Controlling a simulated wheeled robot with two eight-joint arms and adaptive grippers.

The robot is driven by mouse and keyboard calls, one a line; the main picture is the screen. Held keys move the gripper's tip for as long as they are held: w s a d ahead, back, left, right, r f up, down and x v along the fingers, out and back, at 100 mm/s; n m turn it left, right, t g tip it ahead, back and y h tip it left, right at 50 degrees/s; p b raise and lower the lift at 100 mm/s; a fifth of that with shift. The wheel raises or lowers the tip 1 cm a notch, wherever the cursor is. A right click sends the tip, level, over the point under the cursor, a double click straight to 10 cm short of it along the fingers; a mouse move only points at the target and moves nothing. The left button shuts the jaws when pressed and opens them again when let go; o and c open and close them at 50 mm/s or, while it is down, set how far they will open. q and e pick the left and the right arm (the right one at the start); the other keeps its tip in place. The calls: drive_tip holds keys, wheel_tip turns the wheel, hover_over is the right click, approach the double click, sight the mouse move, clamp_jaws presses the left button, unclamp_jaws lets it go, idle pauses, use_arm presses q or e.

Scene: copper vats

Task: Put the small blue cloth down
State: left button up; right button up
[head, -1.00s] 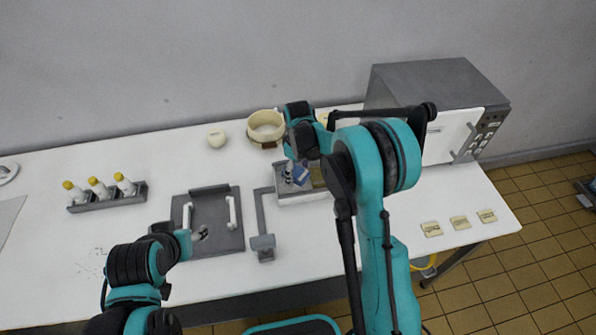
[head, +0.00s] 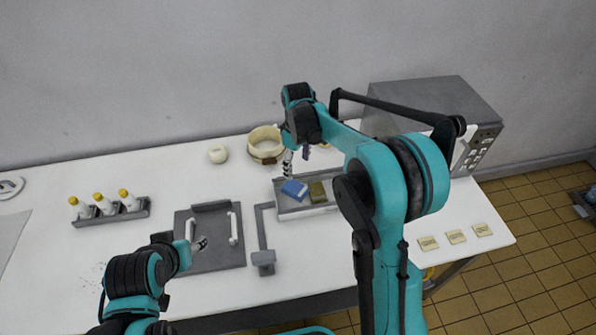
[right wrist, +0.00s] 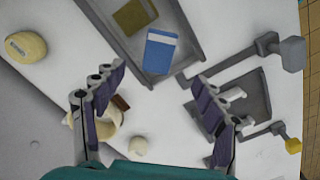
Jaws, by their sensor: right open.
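The small blue cloth (head: 294,189) lies in the left part of a shallow grey tray (head: 300,211) on the white table. It also shows whole in the right wrist view (right wrist: 160,52), with a pale stripe along one end. My right gripper (head: 296,159) is above and behind the tray, its fingers spread and empty, clear of the cloth. In the right wrist view its two fingers (right wrist: 157,80) stand wide apart. My left gripper (head: 199,244) is low over the dark grey board at the left; its jaws are too small to read.
An olive cloth (head: 317,192) lies beside the blue one in the tray. A cream ring-shaped pot (head: 265,139) and a pale round thing (head: 217,154) stand behind. The dark grey board (head: 211,258) is left of the tray. A grey oven-like box (head: 445,97) stands back right.

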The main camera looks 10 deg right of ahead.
drive_tip(key=s+d+r+m+t, duration=0.3)
drive_tip(key=s+r+m, duration=0.1)
drive_tip(key=s+r, duration=0.6)
drive_tip(key=s+d+f+m+t, duration=0.1)
drive_tip(key=s+m+t, duration=0.3)
drive_tip(key=s, duration=1)
drive_tip(key=shift+s+d+f+m, duration=0.4)
drive_tip(key=shift+f+m, duration=0.1)
drive_tip(key=shift+f, duration=0.1)
wheel_tip(320, 180, down, 5)
drive_tip(key=b, duration=0.4)
drive_tip(key=shift+r+b, duration=0.1)
drive_tip(key=shift+b, duration=0.3)
drive_tip(key=shift+o, duration=0.4)
